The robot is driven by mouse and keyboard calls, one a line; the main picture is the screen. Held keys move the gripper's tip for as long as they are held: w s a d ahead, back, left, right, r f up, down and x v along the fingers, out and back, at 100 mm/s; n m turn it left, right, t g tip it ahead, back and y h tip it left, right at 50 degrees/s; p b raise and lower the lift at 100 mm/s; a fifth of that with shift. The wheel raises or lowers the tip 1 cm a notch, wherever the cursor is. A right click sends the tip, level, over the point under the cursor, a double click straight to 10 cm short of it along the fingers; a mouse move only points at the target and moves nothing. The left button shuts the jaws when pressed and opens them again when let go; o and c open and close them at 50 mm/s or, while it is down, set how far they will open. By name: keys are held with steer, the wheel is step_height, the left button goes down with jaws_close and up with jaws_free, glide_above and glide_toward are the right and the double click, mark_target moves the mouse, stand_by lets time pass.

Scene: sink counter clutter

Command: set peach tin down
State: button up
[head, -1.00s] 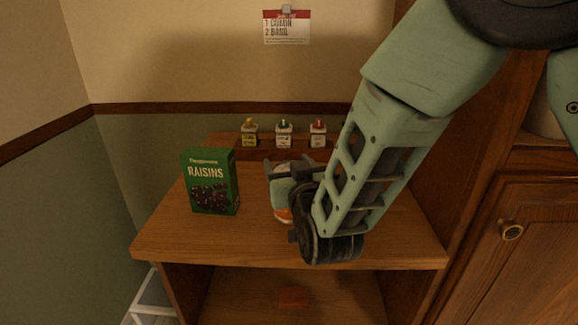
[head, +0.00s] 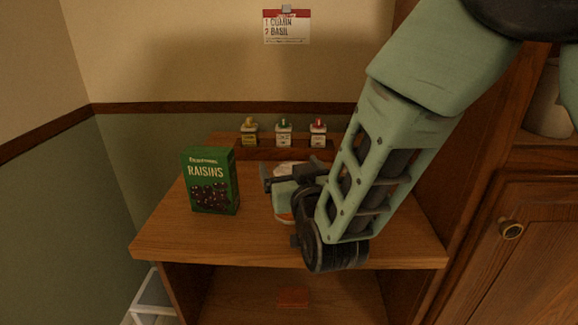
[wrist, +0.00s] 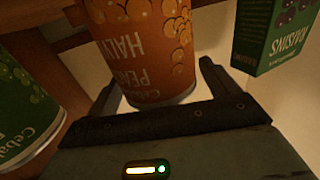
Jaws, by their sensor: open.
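The peach tin (wrist: 148,50) is orange with fruit pictures. In the wrist view it appears upside down, like the other labels there. In the head view only small parts of the tin (head: 284,218) show, mostly hidden behind my gripper (head: 296,172). It appears to stand upright on the wooden top. In the wrist view my gripper (wrist: 162,88) is open, with one finger on each side of the tin's near end and a visible gap at the right finger. I cannot tell whether the left finger touches it.
A green raisins box (head: 210,181) stands left of my gripper, also in the wrist view (wrist: 280,35). A green tin (wrist: 25,115) is close by on the wrist view's other side. Several small spice jars (head: 284,134) line a back ledge. The front left wooden top (head: 175,238) is clear.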

steer(key=s+f+g, duration=0.1)
steer(key=s+g, duration=0.1)
steer(key=s, duration=0.2)
steer(key=s+d+f+g+b, duration=0.1)
steer(key=s+g, duration=0.1)
steer(key=s, duration=0.2)
steer(key=s+f+g+y, duration=0.1)
steer(key=s+g, duration=0.1)
steer(key=s, duration=0.2)
steer(key=shift+s+d+f+n+b, duration=0.15)
steer(key=shift+d+f+n+b, duration=0.15)
steer(key=shift+f+n, duration=0.1)
steer(key=s+d+f+n+g+h, duration=0.1)
steer(key=s+d+g+h, duration=0.1)
steer(key=s+d+g, duration=0.3)
steer(key=s+d+f+n+g+h, duration=0.1)
steer(key=s+d+g, duration=0.5)
steer(key=s, duration=0.6)
steer(key=shift+s+d+n+h, duration=0.15)
steer(key=shift+d+n+h, duration=0.65)
steer(key=shift+h, duration=0.4)
